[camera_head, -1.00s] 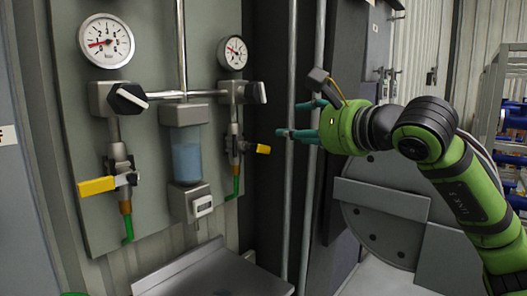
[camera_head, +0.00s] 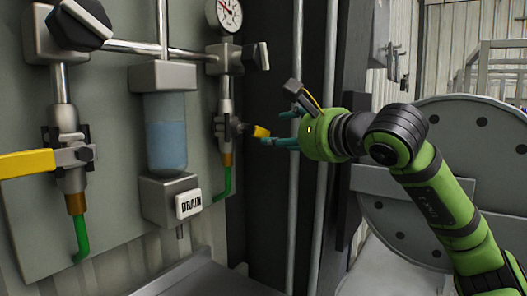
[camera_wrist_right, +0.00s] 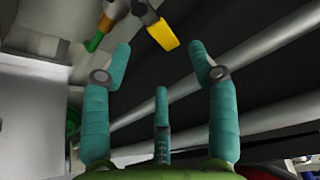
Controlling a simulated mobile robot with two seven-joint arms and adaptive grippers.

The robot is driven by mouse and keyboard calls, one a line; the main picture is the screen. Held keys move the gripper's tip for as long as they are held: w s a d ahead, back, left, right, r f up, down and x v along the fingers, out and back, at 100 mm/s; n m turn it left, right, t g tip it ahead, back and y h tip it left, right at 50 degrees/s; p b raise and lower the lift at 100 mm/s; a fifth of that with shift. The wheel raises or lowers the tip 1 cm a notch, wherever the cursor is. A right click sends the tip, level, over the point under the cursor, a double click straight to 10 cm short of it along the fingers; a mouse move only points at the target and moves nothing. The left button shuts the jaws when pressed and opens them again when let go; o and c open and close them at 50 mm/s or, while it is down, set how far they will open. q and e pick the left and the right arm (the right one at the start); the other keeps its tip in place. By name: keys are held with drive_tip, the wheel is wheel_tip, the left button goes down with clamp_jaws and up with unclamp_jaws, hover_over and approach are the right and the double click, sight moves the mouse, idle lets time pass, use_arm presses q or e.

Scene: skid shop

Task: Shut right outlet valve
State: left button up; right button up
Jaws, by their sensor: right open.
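The right outlet valve (camera_head: 228,128) is on the panel below the right gauge. Its yellow lever handle (camera_head: 261,131) points sideways to the right, across the vertical pipe. My right gripper (camera_head: 280,130) is at the handle's right, with its teal fingers pointing left towards it. In the right wrist view the fingers (camera_wrist_right: 162,70) are spread with nothing between them. There the yellow handle (camera_wrist_right: 163,36) lies just beyond the fingertips, apart from them as far as I can tell. My left gripper is in neither current view.
The left outlet valve has a larger yellow handle (camera_head: 28,163). A clear bowl (camera_head: 166,132) sits above a DRAIN block (camera_head: 188,203) between the valves. Vertical grey pipes (camera_head: 323,150) run close behind my right gripper. A grey ledge (camera_head: 190,275) juts out below.

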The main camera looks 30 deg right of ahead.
sight(261, 136)
drive_tip(key=w, duration=0.2)
drive_tip(key=w+p, duration=0.1)
drive_tip(key=w, duration=0.1)
drive_tip(key=w+p, duration=0.1)
drive_tip(key=w, duration=0.1)
drive_tip(key=shift+w+f, duration=0.15)
drive_tip(key=shift+f, duration=0.25)
drive_tip(key=shift+w+f+p, duration=0.15)
drive_tip(key=shift+w+p, duration=0.2)
drive_tip(key=shift+w, duration=0.2)
use_arm(q)
drive_tip(key=shift+w+d+r, duration=0.1)
drive_tip(key=shift+w+r, duration=0.25)
drive_tip(key=shift+r, duration=0.3)
drive_tip(key=shift+w+r, duration=0.35)
drive_tip(key=shift+r, duration=0.25)
use_arm(e)
clamp_jaws()
